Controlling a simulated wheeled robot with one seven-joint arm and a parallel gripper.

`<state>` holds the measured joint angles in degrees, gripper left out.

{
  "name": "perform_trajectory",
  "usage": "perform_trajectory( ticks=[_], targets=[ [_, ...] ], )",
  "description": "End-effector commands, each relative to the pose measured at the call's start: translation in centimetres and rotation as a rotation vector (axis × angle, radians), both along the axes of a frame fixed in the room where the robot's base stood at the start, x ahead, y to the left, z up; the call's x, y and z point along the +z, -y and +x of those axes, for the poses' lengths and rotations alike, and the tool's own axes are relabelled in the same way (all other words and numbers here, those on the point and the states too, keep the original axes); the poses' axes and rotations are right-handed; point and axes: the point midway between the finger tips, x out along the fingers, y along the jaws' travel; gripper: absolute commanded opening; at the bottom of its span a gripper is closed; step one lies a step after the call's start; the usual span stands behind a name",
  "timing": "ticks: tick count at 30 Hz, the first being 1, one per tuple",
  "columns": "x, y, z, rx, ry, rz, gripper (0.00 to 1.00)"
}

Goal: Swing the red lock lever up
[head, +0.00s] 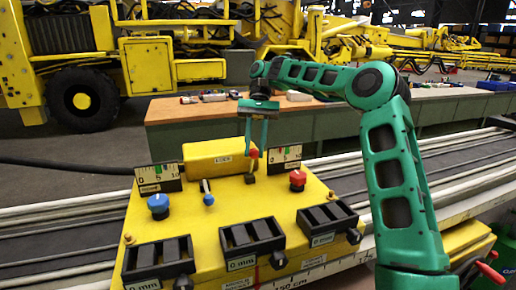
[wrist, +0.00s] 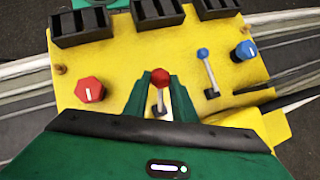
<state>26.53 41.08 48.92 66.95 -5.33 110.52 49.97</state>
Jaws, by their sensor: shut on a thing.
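The red lock lever (head: 254,154) has a round red knob on a short stem and stands on the yellow control panel (head: 228,210). In the head view its knob shows above its dark base. My gripper (head: 256,150) reaches down from above, with its green fingers on either side of the lever. In the wrist view the red knob (wrist: 160,77) sits between the fingertips (wrist: 160,85), which are shut on the lever. The exact contact is hard to see.
A blue-knobbed lever (head: 208,198) and a blue dial (head: 158,205) lie left of the red lever. A red dial (head: 297,179) lies right. Gauges (head: 286,158) and a yellow box (head: 220,156) stand behind. Black slotted blocks (head: 252,240) line the front.

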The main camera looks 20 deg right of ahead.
Motion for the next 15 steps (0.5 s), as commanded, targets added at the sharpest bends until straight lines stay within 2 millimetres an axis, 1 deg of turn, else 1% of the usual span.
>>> perform_trajectory(
  ticks=[1, 2, 3, 4, 5, 11, 12, 14, 15],
  targets=[
    [-0.08, -0.61, -0.02, 0.008, 0.003, 0.004, 0.0],
    [-0.08, -0.66, -0.01, 0.008, 0.003, 0.004, 0.0],
    [-0.07, -0.68, -0.01, 0.008, 0.003, 0.004, 0.34],
    [-0.07, -0.67, -0.01, 0.008, 0.003, 0.004, 0.41],
    [-0.06, -0.64, -0.02, 0.008, 0.003, 0.004, 0.43],
    [0.0, -0.49, -0.02, 0.007, 0.004, 0.003, 0.43],
    [0.02, -0.47, -0.03, 0.006, 0.004, 0.002, 0.33],
    [0.07, -0.53, -0.11, 0.006, 0.006, -0.001, 0.19],
    [0.13, -0.66, -0.24, 0.006, 0.009, -0.007, 0.1]
  ],
)
